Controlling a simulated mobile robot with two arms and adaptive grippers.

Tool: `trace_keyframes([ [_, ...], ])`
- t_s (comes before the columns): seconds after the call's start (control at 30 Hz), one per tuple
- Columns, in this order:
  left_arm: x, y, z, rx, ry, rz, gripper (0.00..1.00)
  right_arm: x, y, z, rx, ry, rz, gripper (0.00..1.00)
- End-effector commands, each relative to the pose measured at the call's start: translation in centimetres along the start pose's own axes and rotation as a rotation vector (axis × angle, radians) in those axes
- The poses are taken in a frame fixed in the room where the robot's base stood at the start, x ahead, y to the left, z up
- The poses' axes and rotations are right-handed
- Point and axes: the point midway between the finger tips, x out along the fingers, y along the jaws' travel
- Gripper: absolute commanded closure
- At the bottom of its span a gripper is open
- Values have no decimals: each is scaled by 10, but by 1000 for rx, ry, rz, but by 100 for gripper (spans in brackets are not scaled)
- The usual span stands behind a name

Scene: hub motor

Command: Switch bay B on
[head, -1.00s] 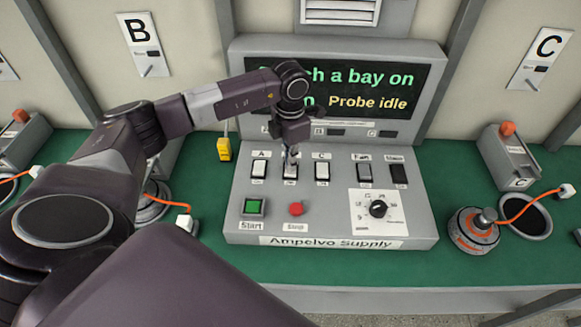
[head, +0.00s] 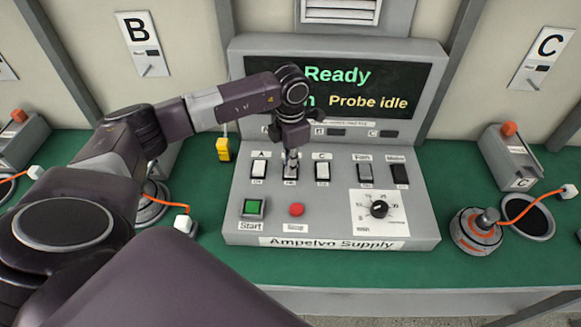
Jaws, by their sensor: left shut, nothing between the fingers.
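The grey Ampelvo Supply console (head: 330,225) stands on the green bench. Its row of rocker switches includes switch A (head: 260,169) on the left and switch C (head: 322,170) on the right. The bay B switch (head: 291,171) sits between them, partly hidden by my left gripper (head: 291,160). The left gripper is shut and empty, pointing down with its tips at that switch. I cannot tell exact contact. The console screen (head: 385,82) reads "Ready" and "Probe idle"; part of its text is hidden behind my arm. My right gripper is not in view.
Below the switches are a green Start button (head: 254,208), a red button (head: 297,209) and a black dial (head: 379,209). Fan (head: 364,172) and another switch (head: 399,173) lie to the right. A hub motor (head: 475,231) with an orange cable stands right of the console.

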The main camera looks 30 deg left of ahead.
Motion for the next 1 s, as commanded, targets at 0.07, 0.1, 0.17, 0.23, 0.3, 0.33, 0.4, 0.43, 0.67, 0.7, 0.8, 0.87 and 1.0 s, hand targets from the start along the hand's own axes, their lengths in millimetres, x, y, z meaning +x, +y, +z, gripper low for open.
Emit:
trace_keyframes([
  [0.07,-3,0,0,0,0,0,100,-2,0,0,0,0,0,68],
  [0.1,-5,0,0,0,0,0,100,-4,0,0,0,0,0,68],
  [0.17,-10,0,0,0,-1,0,100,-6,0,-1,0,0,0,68],
  [0.23,-15,0,0,0,-1,0,100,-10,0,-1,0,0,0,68],
  [0.3,-21,0,0,0,0,1,100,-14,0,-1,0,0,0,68],
  [0.33,-24,0,0,1,0,1,100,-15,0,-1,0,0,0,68],
  [0.4,-30,0,0,1,0,1,100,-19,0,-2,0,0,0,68],
  [0.43,-32,0,0,1,-1,1,100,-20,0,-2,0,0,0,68],
  [0.67,-50,0,0,0,-1,1,100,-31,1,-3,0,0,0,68],
  [0.7,-53,0,0,0,-1,1,100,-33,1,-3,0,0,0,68],
  [0.8,-61,0,0,0,0,0,100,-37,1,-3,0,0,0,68],
  [0.87,-66,0,0,0,0,0,100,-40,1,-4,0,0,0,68],
  [1.0,-71,0,0,0,0,0,100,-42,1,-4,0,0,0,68],
])
